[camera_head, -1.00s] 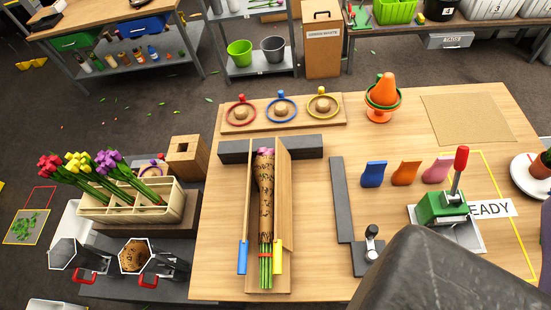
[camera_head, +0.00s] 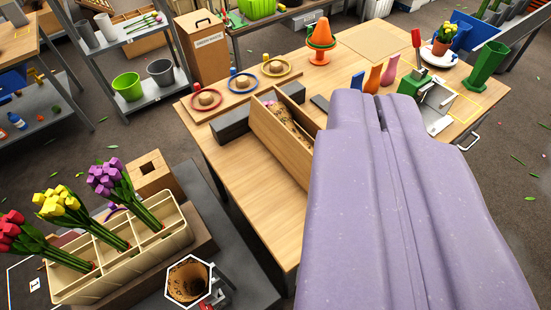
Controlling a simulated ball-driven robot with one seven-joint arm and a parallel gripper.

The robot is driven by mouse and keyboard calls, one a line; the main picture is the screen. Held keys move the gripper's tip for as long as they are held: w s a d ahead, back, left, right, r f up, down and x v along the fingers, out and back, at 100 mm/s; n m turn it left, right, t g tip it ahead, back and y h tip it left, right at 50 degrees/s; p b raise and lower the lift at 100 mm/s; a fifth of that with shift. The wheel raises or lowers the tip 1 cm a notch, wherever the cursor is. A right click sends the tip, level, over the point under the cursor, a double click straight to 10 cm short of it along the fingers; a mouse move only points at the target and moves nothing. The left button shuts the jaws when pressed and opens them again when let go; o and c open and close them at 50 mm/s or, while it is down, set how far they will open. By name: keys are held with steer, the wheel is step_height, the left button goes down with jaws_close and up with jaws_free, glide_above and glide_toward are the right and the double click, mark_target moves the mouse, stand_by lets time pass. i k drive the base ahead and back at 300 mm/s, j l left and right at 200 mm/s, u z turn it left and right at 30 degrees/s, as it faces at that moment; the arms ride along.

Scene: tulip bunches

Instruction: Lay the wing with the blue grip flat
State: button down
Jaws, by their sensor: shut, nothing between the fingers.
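The wooden cradle stands on the bench, and its left wing (camera_head: 279,146) is upright, seen as a long bare board. In the earlier view this wing carries the blue grip at its near end; that end and both grips are now hidden behind my gripper. A brown paper-wrapped bunch (camera_head: 284,113) lies inside the cradle and only its far part shows. My gripper (camera_head: 381,100) is shut and empty, a large lavender shape filling the lower right, its tips pointing away over the bench. I cannot tell whether it touches the wing.
A dark block (camera_head: 231,124) lies by the cradle's far end. Three ringed stands line the back, with an orange cone (camera_head: 320,43). Small vases and a green press (camera_head: 412,84) stand beyond my gripper. A tulip crate (camera_head: 122,260) stands lower left.

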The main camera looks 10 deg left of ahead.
mark_target(294, 155)
steer(key=k+j, duration=0.1)
steer(key=u, duration=0.85)
steer(key=l+u, duration=0.7)
steer(key=l, duration=0.15)
steer(key=k+l+u, duration=0.1)
steer(key=l+u, duration=0.3)
steer(key=k+l+u, duration=0.1)
steer(key=l, duration=0.35)
steer(key=k+l, duration=0.15)
steer(key=l, duration=0.25)
steer(key=k+l+u, duration=0.15)
steer(key=l, duration=0.25)
steer(key=k+l, duration=0.15)
steer(key=l, duration=0.3)
steer(key=k+l+u, duration=0.15)
steer(key=l, duration=0.25)
steer(key=k+l, duration=0.2)
steer(key=l, duration=0.15)
steer(key=k+l+u, duration=0.15)
steer(key=l, duration=0.25)
steer(key=k+l, duration=0.2)
steer(key=l, duration=0.2)
steer(key=k+l, duration=0.25)
steer(key=l, duration=0.15)
